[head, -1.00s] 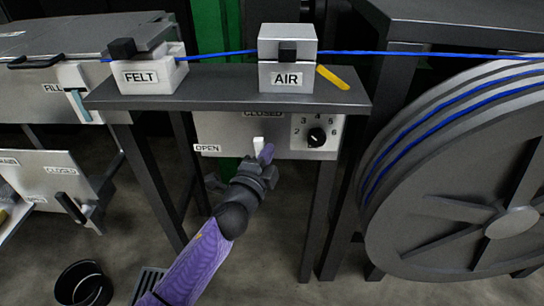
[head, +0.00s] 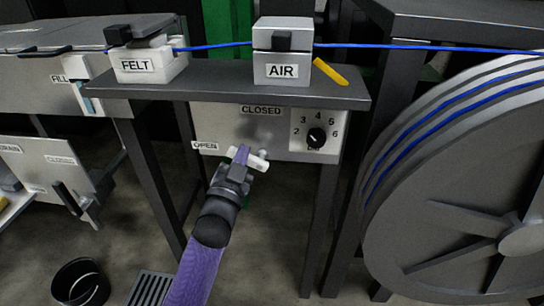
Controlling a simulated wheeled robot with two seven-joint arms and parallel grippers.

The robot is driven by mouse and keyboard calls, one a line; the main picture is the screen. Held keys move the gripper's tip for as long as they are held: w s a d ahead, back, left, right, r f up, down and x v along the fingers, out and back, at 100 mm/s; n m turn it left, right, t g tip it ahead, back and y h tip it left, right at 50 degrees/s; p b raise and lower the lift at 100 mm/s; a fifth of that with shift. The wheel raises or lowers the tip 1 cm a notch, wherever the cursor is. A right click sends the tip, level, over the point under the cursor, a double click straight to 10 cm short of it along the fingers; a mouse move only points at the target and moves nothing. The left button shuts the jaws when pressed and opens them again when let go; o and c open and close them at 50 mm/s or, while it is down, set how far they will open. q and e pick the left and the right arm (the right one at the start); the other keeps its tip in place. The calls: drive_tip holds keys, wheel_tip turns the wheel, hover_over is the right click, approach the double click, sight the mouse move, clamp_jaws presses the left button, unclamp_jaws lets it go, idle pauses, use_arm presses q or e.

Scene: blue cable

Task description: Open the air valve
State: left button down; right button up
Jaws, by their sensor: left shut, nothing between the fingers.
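The air valve's white lever (head: 255,162) is on the grey panel (head: 225,118) below the AIR box (head: 282,68). The lever lies nearly level, tilted, with the OPEN label (head: 205,146) to its left and the CLOSED label (head: 261,110) above it. My left gripper (head: 242,157) is at the lever, its purple fingers shut and overlapping the lever's left part in the picture. I cannot tell whether they touch it. The lever's pivot is partly hidden by the gripper. My right gripper is not in view.
A numbered dial (head: 316,138) sits right of the lever. A blue cable (head: 400,45) runs through the FELT box (head: 148,62) and the AIR box to a large reel (head: 450,180). A yellow tool (head: 330,72) lies on the shelf. A black bin (head: 80,283) stands on the floor.

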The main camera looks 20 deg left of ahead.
use_arm(q)
drive_tip(key=shift+s+a+f+n+y, duration=0.1)
drive_tip(key=shift+a+f+n+y, duration=0.3)
drive_tip(key=shift+n, duration=0.65)
drive_tip(key=shift+f+n+y, duration=0.1)
drive_tip(key=shift+n+y, duration=0.5)
drive_tip(key=shift+n, duration=0.5)
drive_tip(key=shift+s+a+f+n+y, duration=0.1)
drive_tip(key=shift+a+f+n+y, duration=0.3)
drive_tip(key=shift+n, duration=0.65)
drive_tip(key=shift+d, duration=0.15)
drive_tip(key=shift+r, duration=0.15)
wheel_tip(320, 180, up, 5)
drive_tip(key=p, duration=0.4)
drive_tip(key=f+p+v, duration=0.1)
drive_tip(key=p+v, duration=0.1)
drive_tip(key=v, duration=0.8)
drive_tip(key=shift+d, duration=0.2)
drive_tip(key=shift+f, duration=0.1)
